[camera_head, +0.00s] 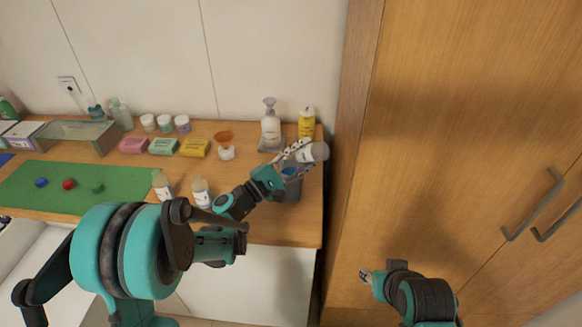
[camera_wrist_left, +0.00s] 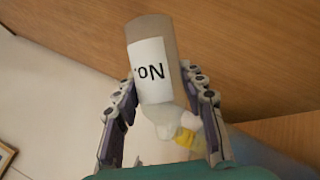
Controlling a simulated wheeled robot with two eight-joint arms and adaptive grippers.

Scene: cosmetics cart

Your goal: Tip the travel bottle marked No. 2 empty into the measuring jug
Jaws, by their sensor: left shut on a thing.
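My left gripper (camera_head: 298,151) is shut on a travel bottle (camera_head: 314,153) above the right end of the counter. The bottle is tilted well over, close to lying on its side. In the left wrist view the bottle (camera_wrist_left: 155,85) sits between both fingers (camera_wrist_left: 160,115), its white label reading "No." upside down; the number cannot be read. The measuring jug (camera_head: 291,189), greyish with blue inside, stands just below the gripper, partly hidden by my arm. Whether anything flows is not visible. My right gripper (camera_head: 366,276) hangs low before the wooden cabinet, too small to judge.
Two other bottles (camera_head: 201,193) (camera_head: 162,185) stand near the green mat (camera_head: 125,184), which carries small coloured caps. A tall wooden cabinet (camera_head: 450,130) closes off the right.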

